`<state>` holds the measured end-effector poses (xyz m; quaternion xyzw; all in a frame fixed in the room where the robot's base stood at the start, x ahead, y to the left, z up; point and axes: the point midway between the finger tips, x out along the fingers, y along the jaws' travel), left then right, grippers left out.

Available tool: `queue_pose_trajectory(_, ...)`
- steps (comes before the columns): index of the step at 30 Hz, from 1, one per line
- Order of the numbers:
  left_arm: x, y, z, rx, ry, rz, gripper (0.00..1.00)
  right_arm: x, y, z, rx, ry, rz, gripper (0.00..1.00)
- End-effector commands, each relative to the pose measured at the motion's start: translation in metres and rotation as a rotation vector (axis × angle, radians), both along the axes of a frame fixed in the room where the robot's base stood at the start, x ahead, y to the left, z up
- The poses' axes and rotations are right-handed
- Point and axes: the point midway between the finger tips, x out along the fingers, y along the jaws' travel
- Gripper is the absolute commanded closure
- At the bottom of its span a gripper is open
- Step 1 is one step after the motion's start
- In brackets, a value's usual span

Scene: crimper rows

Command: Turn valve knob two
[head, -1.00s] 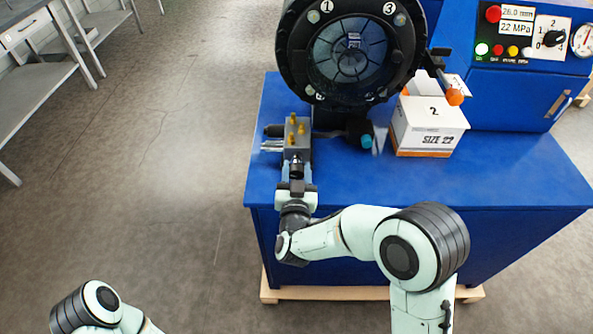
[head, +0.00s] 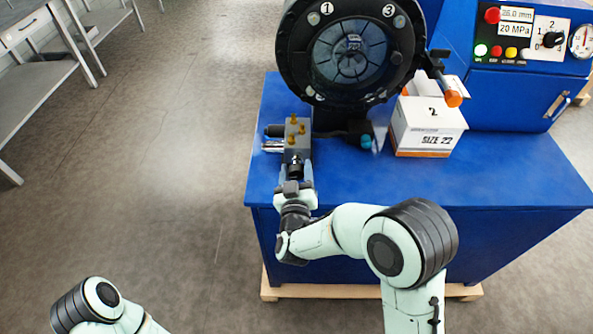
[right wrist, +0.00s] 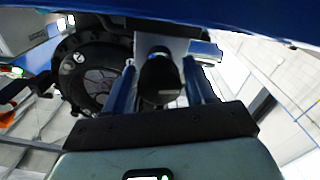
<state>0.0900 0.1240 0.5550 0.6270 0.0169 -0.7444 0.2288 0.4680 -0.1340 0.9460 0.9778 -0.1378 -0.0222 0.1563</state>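A grey valve block (head: 297,143) with yellow brass fittings on top sits at the left edge of the blue bench. A black knob (head: 296,168) sticks out of its front side; the right wrist view shows the knob (right wrist: 160,76) end-on. No number is readable on it. My right gripper (head: 296,174) is in front of the block, its two blue fingers on either side of the knob. Narrow gaps appear between fingers and knob, so it looks open around it. It also shows in the right wrist view (right wrist: 162,88). My left gripper is out of view.
A black round crimper head (head: 300,83) stands behind the block. A white size 22 box (head: 428,122) marked 2 stands to the right, below an orange-tipped lever (head: 453,98). The control panel (head: 516,56) is at the top right. The blue bench top (head: 480,175) is clear in front.

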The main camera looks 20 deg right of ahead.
Motion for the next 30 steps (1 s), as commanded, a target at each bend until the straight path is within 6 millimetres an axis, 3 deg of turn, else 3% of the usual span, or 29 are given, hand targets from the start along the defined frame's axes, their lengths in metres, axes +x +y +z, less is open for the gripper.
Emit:
queue_pose_trajectory(10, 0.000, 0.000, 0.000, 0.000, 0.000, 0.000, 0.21, -0.001, 0.000, 0.000, 0.002, -0.001, 0.000, 0.30)
queue_pose_trajectory(14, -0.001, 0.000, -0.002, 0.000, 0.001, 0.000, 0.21, -0.011, 0.004, 0.000, 0.003, -0.001, 0.001, 0.30)
queue_pose_trajectory(30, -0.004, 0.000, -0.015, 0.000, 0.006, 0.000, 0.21, -0.114, 0.034, -0.001, 0.001, 0.001, 0.004, 0.30)
